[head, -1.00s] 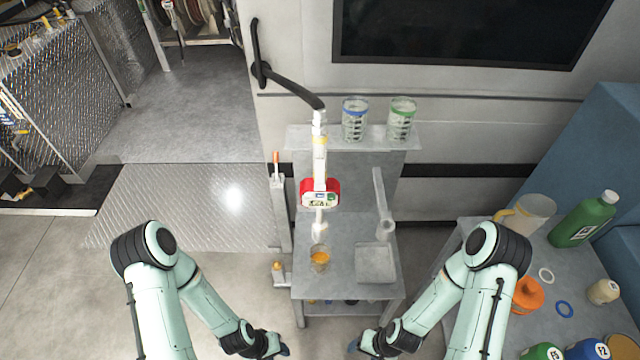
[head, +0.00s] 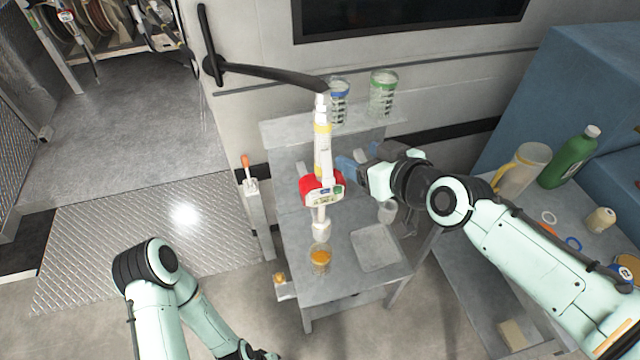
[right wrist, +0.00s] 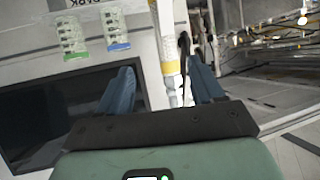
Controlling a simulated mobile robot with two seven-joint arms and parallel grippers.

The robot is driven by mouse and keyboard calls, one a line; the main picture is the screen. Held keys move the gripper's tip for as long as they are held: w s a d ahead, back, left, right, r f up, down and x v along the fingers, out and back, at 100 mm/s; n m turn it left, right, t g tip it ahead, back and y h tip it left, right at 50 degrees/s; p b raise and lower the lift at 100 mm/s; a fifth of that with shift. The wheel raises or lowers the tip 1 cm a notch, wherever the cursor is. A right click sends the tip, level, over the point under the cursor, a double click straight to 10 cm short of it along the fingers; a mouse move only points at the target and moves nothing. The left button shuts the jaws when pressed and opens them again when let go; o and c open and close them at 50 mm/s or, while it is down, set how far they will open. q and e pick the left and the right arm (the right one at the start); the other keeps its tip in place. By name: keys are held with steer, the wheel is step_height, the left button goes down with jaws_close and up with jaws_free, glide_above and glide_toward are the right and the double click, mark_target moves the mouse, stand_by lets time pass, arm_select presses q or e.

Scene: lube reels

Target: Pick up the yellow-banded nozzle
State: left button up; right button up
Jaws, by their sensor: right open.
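The yellow-banded nozzle (head: 323,150) hangs upright from a black hose arm. It has a white body, a yellow band near its top and a red meter with a small display. Its tip points down above a cup of amber liquid (head: 320,259). My right gripper (head: 346,166) is open just right of the nozzle, above the red meter. In the right wrist view the nozzle's pale shaft and yellow band (right wrist: 171,68) show between the two blue fingers (right wrist: 160,72), with a gap to each side. My left gripper (head: 262,354) is low at the bottom edge, mostly cut off.
A grey stand (head: 345,290) holds the cup and a square tray (head: 376,248). Two clear measuring cups with blue (head: 339,100) and green (head: 383,95) rims stand on the shelf behind. A side table at right holds a green bottle (head: 570,158) and a jug (head: 522,170).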

mark_target(328, 130)
steer(key=shift+t, duration=0.3)
steer(key=w+a, duration=0.2)
steer(key=w, duration=0.1)
steer(key=w+a, duration=0.1)
steer(key=shift+w+a+r, duration=0.1)
steer(key=shift+w+r, duration=0.2)
steer(key=shift+r, duration=0.05)
steer(key=shift+a+p+x, duration=0.15)
steer(key=shift+p+x, duration=0.05)
steer(key=shift+x, duration=1.35)
steer(key=shift+a+p+x, duration=0.2)
steer(key=shift+x, duration=1.35)
steer(key=shift+s+r, duration=0.2)
jaws_close()
steer(key=shift+r, duration=0.15)
